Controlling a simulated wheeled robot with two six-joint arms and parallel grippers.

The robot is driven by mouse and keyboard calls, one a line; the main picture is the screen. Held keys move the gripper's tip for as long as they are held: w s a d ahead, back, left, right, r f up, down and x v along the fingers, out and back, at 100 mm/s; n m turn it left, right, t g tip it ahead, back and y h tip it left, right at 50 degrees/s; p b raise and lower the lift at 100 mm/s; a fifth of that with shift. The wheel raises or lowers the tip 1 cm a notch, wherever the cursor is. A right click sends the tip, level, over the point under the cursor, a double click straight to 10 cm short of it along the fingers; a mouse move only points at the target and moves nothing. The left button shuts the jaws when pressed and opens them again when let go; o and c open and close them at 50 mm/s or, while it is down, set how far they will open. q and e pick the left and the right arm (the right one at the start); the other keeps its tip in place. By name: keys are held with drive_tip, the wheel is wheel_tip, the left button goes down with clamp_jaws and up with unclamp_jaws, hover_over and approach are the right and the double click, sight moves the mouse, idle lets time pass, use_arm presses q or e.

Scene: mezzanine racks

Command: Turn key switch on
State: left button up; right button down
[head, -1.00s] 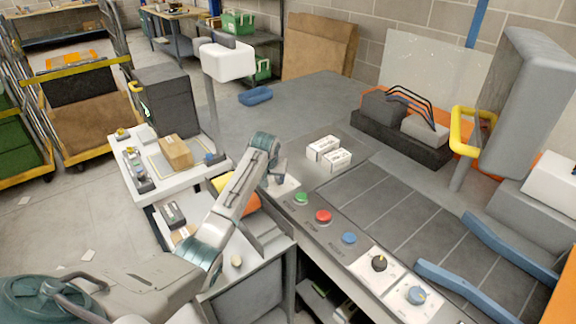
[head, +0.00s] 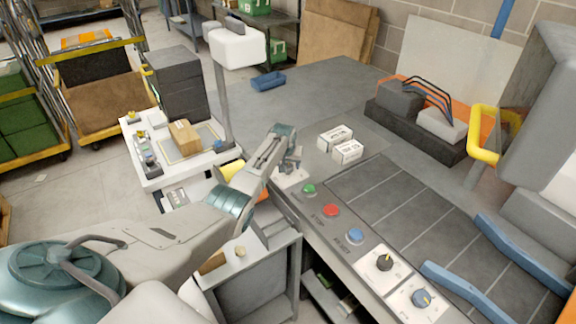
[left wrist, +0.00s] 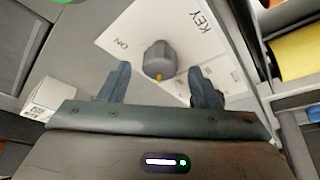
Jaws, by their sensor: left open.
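The key switch (left wrist: 158,57) is a dark grey knob with a yellow mark on a white plate (left wrist: 108,38) in the left wrist view. "KEY" is printed above right of it and "ON" to its left. The yellow mark points toward my gripper, not at "ON". My left gripper (left wrist: 160,70) is open, its two dark fingers on either side of the knob with gaps to both; contact does not show. In the head view my left gripper (head: 289,163) is over the white plate at the panel's far end and largely hides the switch. My right gripper is not in view.
Green (head: 309,189), red (head: 331,210) and blue (head: 355,236) buttons and two dials (head: 384,262) run along the panel. Two white boxes (head: 348,151) lie beside my gripper. A post with a white head (head: 235,46) and a white cart (head: 150,165) stand to the left.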

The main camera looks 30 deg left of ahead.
use_arm(q)
drive_tip(key=shift+f, duration=0.45)
drive_tip(key=shift+w+a+f, duration=0.1)
drive_tip(key=shift+w+f, duration=0.15)
drive_tip(key=shift+f, duration=0.15)
drive_tip(key=shift+s+r, duration=0.1)
drive_tip(key=shift+r, duration=0.05)
drive_tip(key=c, duration=1)
